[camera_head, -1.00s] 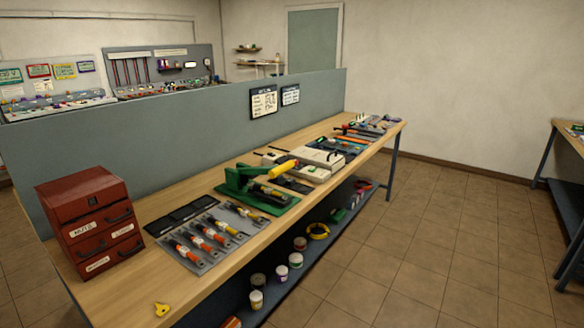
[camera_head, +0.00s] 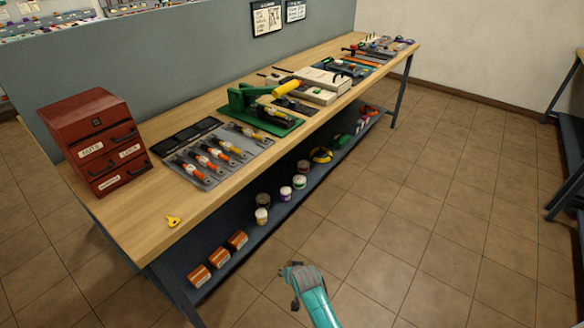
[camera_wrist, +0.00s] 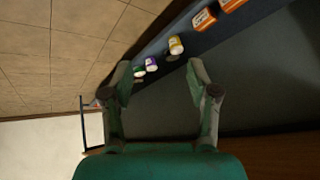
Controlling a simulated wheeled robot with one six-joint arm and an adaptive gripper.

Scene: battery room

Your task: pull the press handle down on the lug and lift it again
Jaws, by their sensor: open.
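The green press (camera_head: 262,104) stands on the wooden bench, about midway along it. Its yellow handle (camera_head: 286,88) slants up to the right. A lug under the press is too small to make out. My gripper (camera_head: 287,274) is low in front of the bench, over the floor, well away from the press. In the wrist view my gripper (camera_wrist: 160,80) has its two fingers wide apart with nothing between them. The press is not in the wrist view.
The red drawer cabinet (camera_head: 96,140) stands at the bench's left end, with a yellow key (camera_head: 173,221) near the front edge. A grey mat (camera_head: 185,178) holds several orange and yellow tools. The lower shelf (camera_head: 222,262) carries cans and orange boxes. The tiled floor (camera_head: 420,230) is clear.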

